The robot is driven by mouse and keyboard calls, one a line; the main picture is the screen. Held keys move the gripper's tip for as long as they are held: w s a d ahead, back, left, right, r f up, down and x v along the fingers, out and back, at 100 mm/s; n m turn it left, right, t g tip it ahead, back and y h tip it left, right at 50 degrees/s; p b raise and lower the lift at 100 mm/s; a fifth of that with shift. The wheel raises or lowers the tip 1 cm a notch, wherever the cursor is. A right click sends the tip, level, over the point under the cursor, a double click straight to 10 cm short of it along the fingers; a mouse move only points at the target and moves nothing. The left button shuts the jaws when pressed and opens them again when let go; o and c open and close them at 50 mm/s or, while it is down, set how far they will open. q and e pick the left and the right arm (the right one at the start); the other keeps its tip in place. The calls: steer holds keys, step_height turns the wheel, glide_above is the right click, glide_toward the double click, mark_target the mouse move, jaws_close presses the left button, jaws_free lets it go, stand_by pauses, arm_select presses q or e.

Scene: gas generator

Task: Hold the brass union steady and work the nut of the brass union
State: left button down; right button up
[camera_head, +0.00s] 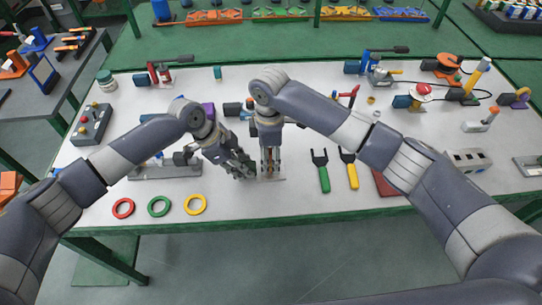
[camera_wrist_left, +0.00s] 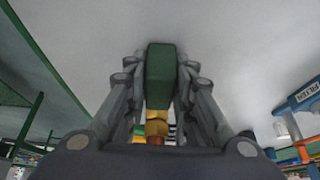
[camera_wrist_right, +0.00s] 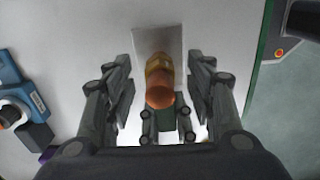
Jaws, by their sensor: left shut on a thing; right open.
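The brass union (camera_wrist_right: 160,80) stands on a small grey plate (camera_wrist_right: 145,40) on the table, with a round copper-coloured end facing the right wrist camera. It also shows in the left wrist view (camera_wrist_left: 157,127). My left gripper (camera_head: 243,170) is shut on a green block (camera_wrist_left: 160,75) beside the union; I cannot tell how the block joins it. My right gripper (camera_head: 270,172) points down over the union, its fingers open on either side of the brass and apart from it. The nut's threads are not visible. In the head view the grippers mostly hide the union.
Red (camera_head: 123,208), green (camera_head: 159,206) and yellow (camera_head: 196,204) rings lie at the front left. A green fork-ended tool (camera_head: 320,170) and a yellow one (camera_head: 349,169) lie to the right. The table's front edge is close.

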steer(key=shift+r, duration=0.1)
steer(key=shift+r, duration=3.4)
steer(key=shift+o, duration=0.2)
